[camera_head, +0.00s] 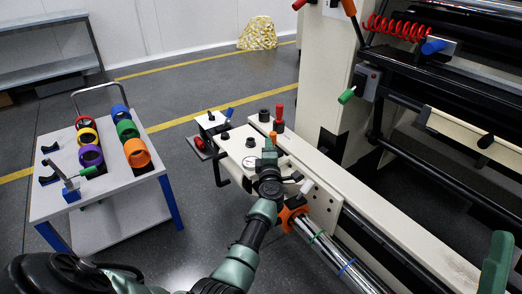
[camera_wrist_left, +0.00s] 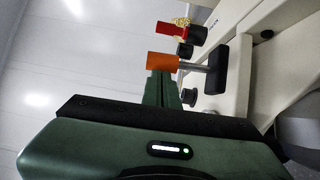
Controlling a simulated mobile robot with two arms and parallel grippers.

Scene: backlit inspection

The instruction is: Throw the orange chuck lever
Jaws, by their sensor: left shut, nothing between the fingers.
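The orange lever grip (camera_wrist_left: 162,62) shows in the left wrist view just beyond my fingertips, with a metal rod running right to a black knob (camera_wrist_left: 216,65). In the head view only a small orange bit of the grip (camera_head: 273,136) shows past my left gripper (camera_head: 269,146); the rest is hidden. The left gripper is shut and empty, its green fingers (camera_wrist_left: 162,90) pointing at the grip. I cannot tell whether they touch it. An orange collar (camera_head: 291,214) sits around the shiny shaft below.
A red handle (camera_head: 279,113) stands on the white machine just beyond the orange grip. A black knob (camera_head: 264,115) is to its left. A white cart (camera_head: 110,200) with coloured rings stands at left. Grey floor (camera_head: 195,215) between them is clear.

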